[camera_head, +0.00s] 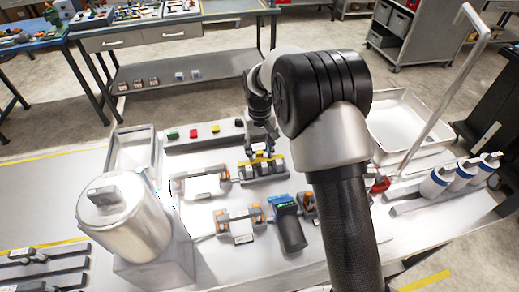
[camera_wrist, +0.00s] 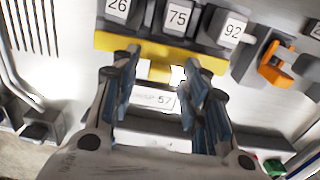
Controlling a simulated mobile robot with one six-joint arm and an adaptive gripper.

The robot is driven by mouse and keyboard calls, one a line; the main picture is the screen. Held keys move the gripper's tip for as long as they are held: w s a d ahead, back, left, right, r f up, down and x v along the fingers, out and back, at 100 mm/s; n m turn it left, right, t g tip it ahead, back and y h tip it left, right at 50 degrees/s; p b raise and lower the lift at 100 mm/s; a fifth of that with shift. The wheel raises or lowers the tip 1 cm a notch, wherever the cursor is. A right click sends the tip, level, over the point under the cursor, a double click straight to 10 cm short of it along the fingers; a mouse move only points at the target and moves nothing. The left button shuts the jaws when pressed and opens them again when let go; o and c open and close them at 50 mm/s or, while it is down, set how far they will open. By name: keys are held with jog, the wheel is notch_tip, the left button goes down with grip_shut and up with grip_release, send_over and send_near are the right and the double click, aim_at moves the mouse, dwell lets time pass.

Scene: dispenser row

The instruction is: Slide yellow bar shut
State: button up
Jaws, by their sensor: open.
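The yellow bar (camera_wrist: 115,42) runs across the top of the wrist view, below dark blocks labelled 26, 75 and 92 (camera_wrist: 232,30). A yellow tab (camera_wrist: 158,72) hangs from its middle. My gripper (camera_wrist: 160,68) is open, with one blue-grey finger on each side of the tab. Whether either finger touches the tab I cannot tell. A white plate marked 57 (camera_wrist: 160,99) lies below the tab, between the fingers. In the head view the yellow bar (camera_head: 262,155) is a small strip under my gripper (camera_head: 262,147), partly hidden by it.
An orange clip (camera_wrist: 275,65) is right of the bar. On the bench, a metal canister (camera_head: 125,225) stands left, a blue-topped device (camera_head: 287,215) in front, and a tray (camera_head: 405,125) and several blue-banded bottles (camera_head: 435,183) right. Coloured buttons (camera_head: 194,134) sit behind.

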jog(key=shift+c, duration=0.4)
grip_shut()
